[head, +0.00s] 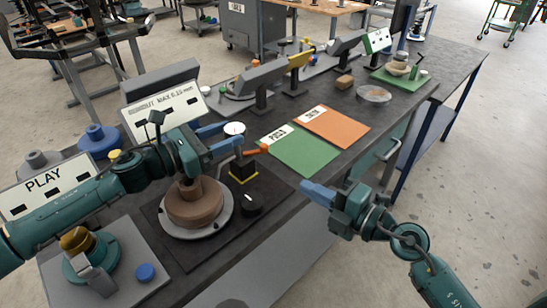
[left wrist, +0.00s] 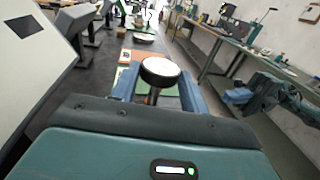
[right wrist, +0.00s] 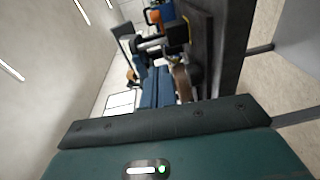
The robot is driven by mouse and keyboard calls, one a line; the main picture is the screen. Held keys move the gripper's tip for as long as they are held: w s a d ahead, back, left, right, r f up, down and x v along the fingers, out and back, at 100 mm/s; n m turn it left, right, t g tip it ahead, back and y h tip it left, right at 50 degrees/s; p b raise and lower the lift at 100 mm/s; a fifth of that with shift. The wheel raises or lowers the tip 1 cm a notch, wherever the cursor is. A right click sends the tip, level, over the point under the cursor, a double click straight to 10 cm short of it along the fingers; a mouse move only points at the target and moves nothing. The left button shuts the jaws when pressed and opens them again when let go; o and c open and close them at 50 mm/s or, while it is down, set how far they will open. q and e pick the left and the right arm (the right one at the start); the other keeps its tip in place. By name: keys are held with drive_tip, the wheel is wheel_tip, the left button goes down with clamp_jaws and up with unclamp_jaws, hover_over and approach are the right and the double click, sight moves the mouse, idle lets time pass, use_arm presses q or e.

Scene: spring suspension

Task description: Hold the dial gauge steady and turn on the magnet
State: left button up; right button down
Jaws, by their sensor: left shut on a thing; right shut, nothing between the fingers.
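The dial gauge (head: 234,128) has a round white face and sits above the black magnet base (head: 243,170) with its yellow lower edge. My left gripper (head: 224,138) is shut on the gauge; in the left wrist view the gauge face (left wrist: 159,70) stands between the blue fingers. My right gripper (head: 318,193) is shut and empty, off the bench's front edge, to the right of the base and apart from it. Its blue fingers lie together in the right wrist view (right wrist: 158,86).
A brown cylinder on a grey flange (head: 195,207) stands on a dark mat left of the base. A black knob (head: 251,204) with a white mark is in front. Green (head: 300,150) and orange (head: 333,127) mats lie behind. The bench's front edge runs under my right gripper.

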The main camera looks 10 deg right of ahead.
drive_tip(key=shift+d, duration=0.1)
idle(0.3)
approach(256, 150)
drive_tip(key=a, duration=0.3)
drive_tip(key=shift+s+a+r, duration=0.15)
drive_tip(key=shift+a+r, duration=0.1)
drive_tip(key=shift+a, duration=0.1)
drive_tip(key=shift+w+d+f, duration=0.1)
drive_tip(key=shift+w+d, duration=0.05)
drive_tip(key=shift+w, duration=1.6)
drive_tip(key=shift+w+d+f+n+g+y, duration=0.1)
drive_tip(key=shift+w+f+n+g+y, duration=0.05)
drive_tip(key=shift+n+g+y, duration=0.2)
